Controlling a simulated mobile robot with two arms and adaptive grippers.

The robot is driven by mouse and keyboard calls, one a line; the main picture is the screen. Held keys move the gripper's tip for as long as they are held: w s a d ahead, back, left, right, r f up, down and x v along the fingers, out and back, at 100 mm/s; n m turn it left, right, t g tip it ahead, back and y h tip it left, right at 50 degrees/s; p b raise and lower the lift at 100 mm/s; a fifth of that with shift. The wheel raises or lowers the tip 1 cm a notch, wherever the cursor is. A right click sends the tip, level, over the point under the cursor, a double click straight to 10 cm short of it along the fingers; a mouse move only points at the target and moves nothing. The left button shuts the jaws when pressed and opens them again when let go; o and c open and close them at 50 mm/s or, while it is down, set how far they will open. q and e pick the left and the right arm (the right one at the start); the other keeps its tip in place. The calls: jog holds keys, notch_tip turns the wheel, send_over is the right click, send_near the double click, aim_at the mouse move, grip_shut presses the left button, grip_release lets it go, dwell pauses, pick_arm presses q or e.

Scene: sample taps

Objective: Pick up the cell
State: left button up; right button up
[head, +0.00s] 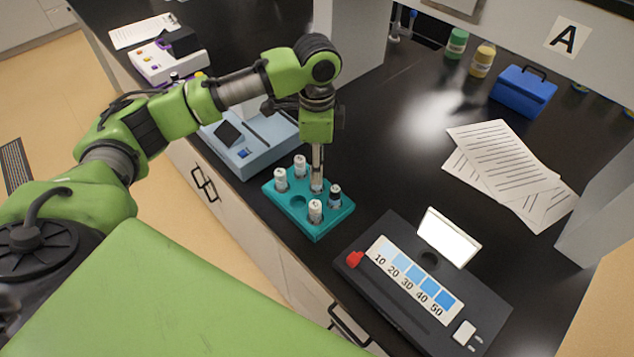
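A teal rack (322,231) stands on the black bench near its front edge. It holds several small vials with white, marked caps, including a left vial (281,178), a back vial (300,165) and a front vial (315,211). A vial with a darker body (335,195) stands at the right. One front hole of the rack is empty. My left gripper (317,178) points straight down over the back right part of the rack, with its fingertips at another vial's top. Its fingers look close together; whether they grip that vial is unclear. I cannot tell which vial is the cell. My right gripper is out of view.
A dark comparator box (408,322) with a blue colour scale (414,281) and a white panel (448,238) stands right of the rack. A pale blue instrument (250,155) is behind left. Papers (500,165), a blue case (523,92) and bottles (456,43) are farther back.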

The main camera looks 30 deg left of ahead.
pick_arm(q)
jog(key=shift+w+f, duration=0.1)
jog(key=shift+f, duration=0.15)
notch_tip(320, 180, down, 4)
jog(key=shift+f+p, duration=0.1)
jog(key=shift+p, duration=0.9)
jog(key=shift+f, duration=0.35)
jog(key=shift+d+f, duration=0.1)
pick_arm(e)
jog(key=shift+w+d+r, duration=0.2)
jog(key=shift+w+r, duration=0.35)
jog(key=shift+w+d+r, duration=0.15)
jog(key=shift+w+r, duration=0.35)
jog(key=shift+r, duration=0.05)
pick_arm(q)
jog(key=c, duration=1)
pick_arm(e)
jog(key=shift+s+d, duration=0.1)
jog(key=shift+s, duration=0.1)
